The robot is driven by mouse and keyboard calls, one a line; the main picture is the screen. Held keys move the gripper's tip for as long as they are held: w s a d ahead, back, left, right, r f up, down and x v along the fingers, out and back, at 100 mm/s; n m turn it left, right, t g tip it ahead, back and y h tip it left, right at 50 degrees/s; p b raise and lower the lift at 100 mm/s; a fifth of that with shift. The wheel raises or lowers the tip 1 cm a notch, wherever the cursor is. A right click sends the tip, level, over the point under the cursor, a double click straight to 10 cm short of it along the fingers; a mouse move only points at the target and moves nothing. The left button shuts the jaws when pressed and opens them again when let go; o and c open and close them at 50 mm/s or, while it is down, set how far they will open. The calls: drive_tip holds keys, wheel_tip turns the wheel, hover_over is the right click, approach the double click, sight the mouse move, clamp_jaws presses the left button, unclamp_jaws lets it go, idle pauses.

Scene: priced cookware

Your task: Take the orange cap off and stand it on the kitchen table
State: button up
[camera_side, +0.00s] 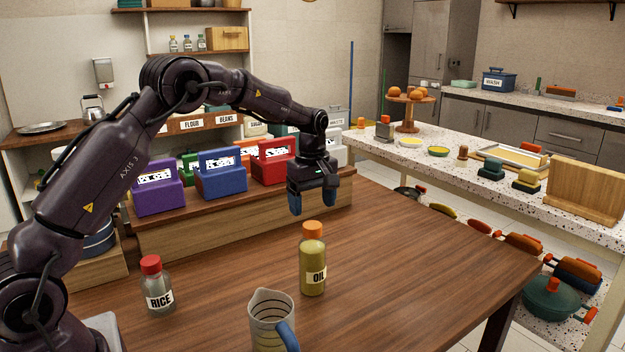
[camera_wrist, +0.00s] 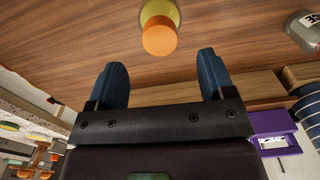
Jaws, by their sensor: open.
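The orange cap (camera_side: 313,230) sits on top of an upright glass bottle (camera_side: 313,268) labelled OIL, filled with yellow-green liquid. The bottle stands on the brown wooden kitchen table (camera_side: 420,245). In the wrist view the orange cap (camera_wrist: 159,36) is at the top centre, beyond my fingertips, with the bottle (camera_wrist: 160,10) partly behind it. My gripper (camera_side: 310,205) is open and empty, above the table and behind the bottle in the side view. Its two blue fingers (camera_wrist: 160,75) are apart and do not touch the cap.
A red-capped RICE jar (camera_side: 156,286) stands left of the bottle. A measuring jug with a blue handle (camera_side: 272,322) stands in front of it. A wooden step (camera_side: 240,225) with several coloured boxes runs along the table's back. The table right of the bottle is clear.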

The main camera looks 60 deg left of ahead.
sight(312, 224)
wheel_tip(312, 224, down, 6)
drive_tip(key=shift+r, duration=0.1)
idle(0.4)
drive_tip(key=c, duration=1)
